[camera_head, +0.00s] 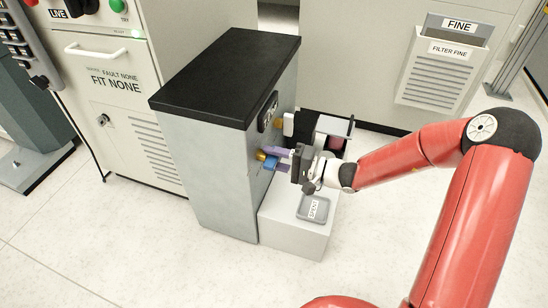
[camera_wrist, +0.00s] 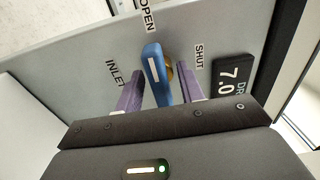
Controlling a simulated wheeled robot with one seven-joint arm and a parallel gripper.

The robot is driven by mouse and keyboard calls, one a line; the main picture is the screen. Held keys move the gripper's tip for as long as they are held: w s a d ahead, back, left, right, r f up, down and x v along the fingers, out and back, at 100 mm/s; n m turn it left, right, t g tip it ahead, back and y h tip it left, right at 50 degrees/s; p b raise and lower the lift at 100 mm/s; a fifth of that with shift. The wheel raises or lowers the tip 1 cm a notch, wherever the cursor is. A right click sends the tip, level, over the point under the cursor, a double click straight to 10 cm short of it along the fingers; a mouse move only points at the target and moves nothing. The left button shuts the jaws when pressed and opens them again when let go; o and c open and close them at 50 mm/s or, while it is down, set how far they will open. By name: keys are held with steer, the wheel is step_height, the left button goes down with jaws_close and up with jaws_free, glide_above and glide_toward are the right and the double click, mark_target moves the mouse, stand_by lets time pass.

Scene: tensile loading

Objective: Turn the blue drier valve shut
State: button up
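The blue drier valve handle (camera_wrist: 155,72) is on the grey face of the drier cabinet (camera_head: 215,165), in front of a brass fitting. In the wrist view its upper end lies just below the OPEN label (camera_wrist: 146,17); the SHUT label (camera_wrist: 199,56) is to its right. My gripper (camera_wrist: 159,72) has one purple finger on each side of the handle, with visible gaps, so it looks open around it. In the head view my gripper (camera_head: 276,152) is at the cabinet's right face, and the blue handle (camera_head: 270,164) shows partly beneath the fingers.
A black display reading 7.0 (camera_wrist: 232,80) and an INLET label (camera_wrist: 112,75) flank the valve. A low pale block (camera_head: 285,225) with a grey tray (camera_head: 314,207) stands below my gripper. A white-fronted machine (camera_head: 110,85) is at left; floor is clear in front.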

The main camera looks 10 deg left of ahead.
jaws_close()
steer(key=shift+m, duration=0.3)
steer(key=m+p, duration=0.2)
steer(key=m, duration=0.1)
steer(key=shift+r, duration=0.1)
steer(key=m+p, duration=0.3)
steer(key=m, duration=0.2)
steer(key=m+p, duration=0.3)
steer(key=m, duration=0.2)
steer(key=shift+p, duration=0.4)
steer(key=shift+m+p, duration=1.15)
steer(key=shift+m, duration=0.85)
